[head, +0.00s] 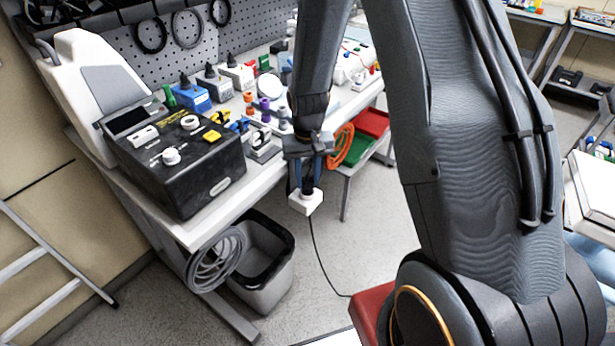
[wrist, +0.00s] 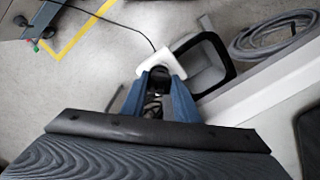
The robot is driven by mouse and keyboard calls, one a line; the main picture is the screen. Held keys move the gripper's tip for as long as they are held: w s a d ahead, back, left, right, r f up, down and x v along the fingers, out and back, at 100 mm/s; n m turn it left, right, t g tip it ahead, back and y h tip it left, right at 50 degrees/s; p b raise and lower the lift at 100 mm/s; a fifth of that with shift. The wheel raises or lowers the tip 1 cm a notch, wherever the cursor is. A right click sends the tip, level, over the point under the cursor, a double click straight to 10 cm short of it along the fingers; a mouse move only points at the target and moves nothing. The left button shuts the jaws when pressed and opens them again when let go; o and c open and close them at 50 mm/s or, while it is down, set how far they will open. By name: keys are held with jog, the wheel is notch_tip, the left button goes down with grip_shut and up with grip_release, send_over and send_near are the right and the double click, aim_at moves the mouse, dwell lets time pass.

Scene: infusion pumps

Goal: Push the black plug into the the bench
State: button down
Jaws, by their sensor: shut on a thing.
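My gripper (head: 307,178) points down in front of the bench's near edge, closed around the dark body of the black plug (head: 308,185). In the wrist view, the plug (wrist: 160,74) sits between the blue fingers (wrist: 159,88). A white block (head: 306,203) is just beyond the fingertips, with a thin black cable running from it to the floor. I cannot tell whether plug and block are joined. The block also shows in the wrist view (wrist: 183,55). The white bench (head: 205,230) is left of and behind my gripper. No socket on it is clearly visible.
A black pump unit (head: 175,165) and several small coloured connectors stand on the bench. A grey bin (head: 262,275) and a coiled grey hose (head: 214,260) are below its front. Red and green trays (head: 372,122) are behind my gripper. The floor below my gripper is open.

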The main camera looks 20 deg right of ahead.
jog(key=shift+f+b, duration=0.3)
jog(key=shift+f, duration=0.5)
jog(key=c, duration=1.3)
grip_release()
notch_tip(320, 180, up, 7)
jog(key=shift+f+b, duration=0.15)
jog(key=shift+b, duration=0.6)
jog(key=shift+r, duration=0.55)
jog(key=shift+s+r, duration=0.15)
jog(key=shift+s, duration=0.05)
jog(key=s+r+n, duration=0.1)
jog(key=s+r, duration=0.2)
jog(key=s, duration=0.5)
jog(key=s+r+t, duration=0.1)
jog(key=s+r, duration=0.3)
jog(key=s, duration=0.4)
jog(key=shift+s+n, duration=0.25)
jog(key=shift+n, duration=0.15)
